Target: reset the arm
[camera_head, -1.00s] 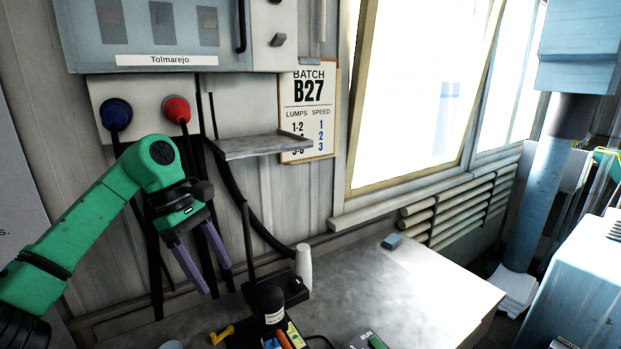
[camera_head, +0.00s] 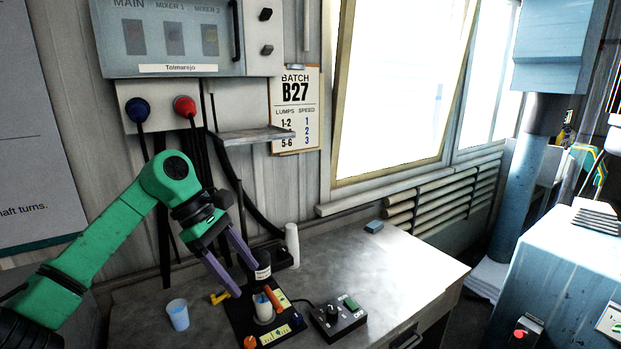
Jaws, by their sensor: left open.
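My left arm comes in from the left, green with a black wrist. My left gripper (camera_head: 236,274) has two purple fingers, spread apart with nothing between them. They point down and to the right, in front of the wall and bench, and overlap the area just left of the black-capped bottle (camera_head: 263,266) in the picture. I cannot tell whether they touch anything. My right arm and right gripper do not show.
A small shelf (camera_head: 255,136) juts from the wall. The bench's right part is mostly clear.

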